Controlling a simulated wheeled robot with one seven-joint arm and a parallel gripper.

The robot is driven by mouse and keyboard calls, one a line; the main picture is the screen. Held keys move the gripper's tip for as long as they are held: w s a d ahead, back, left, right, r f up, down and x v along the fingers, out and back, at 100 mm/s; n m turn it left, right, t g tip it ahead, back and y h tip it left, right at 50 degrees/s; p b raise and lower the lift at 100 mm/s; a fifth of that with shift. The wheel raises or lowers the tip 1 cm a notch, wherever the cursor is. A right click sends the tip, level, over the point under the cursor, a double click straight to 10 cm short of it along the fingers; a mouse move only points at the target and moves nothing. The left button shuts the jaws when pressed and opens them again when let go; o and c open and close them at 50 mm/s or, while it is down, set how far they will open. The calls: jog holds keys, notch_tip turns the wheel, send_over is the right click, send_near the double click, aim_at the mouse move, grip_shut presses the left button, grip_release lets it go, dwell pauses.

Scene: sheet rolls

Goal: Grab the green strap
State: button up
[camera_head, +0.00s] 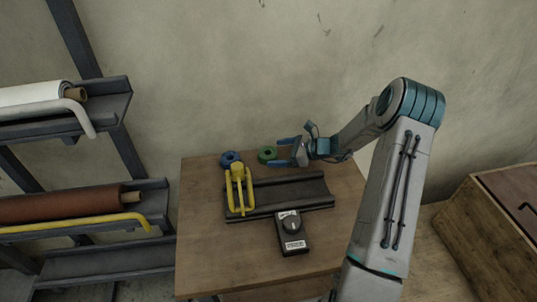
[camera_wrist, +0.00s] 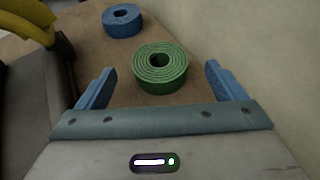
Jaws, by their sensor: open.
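The green strap (camera_head: 268,154) is a small coiled roll lying on the wooden table near its back edge. In the wrist view the green strap (camera_wrist: 160,68) shows its spiral end up, centred between and just beyond the fingers. My gripper (camera_head: 280,153) is open and empty, with its two blue fingers spread by the strap. In the wrist view my gripper (camera_wrist: 160,86) has one finger to each side of the coil, with gaps. I cannot tell the exact height of the fingers over the table.
A blue coiled strap (camera_head: 230,159) lies to the left of the green one, apart from it. A yellow frame (camera_head: 240,190) stands on a dark trough (camera_head: 290,192) in front. A black dial box (camera_head: 291,232) sits nearer. The wall (camera_head: 230,80) rises behind the table.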

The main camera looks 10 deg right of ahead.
aim_at(268, 155)
jog(key=x, duration=0.2)
jog(key=shift+w+a+f, duration=0.1)
jog(key=shift+w+a, duration=0.05)
jog(key=shift+a, duration=0.15)
jog(key=c, duration=1.1)
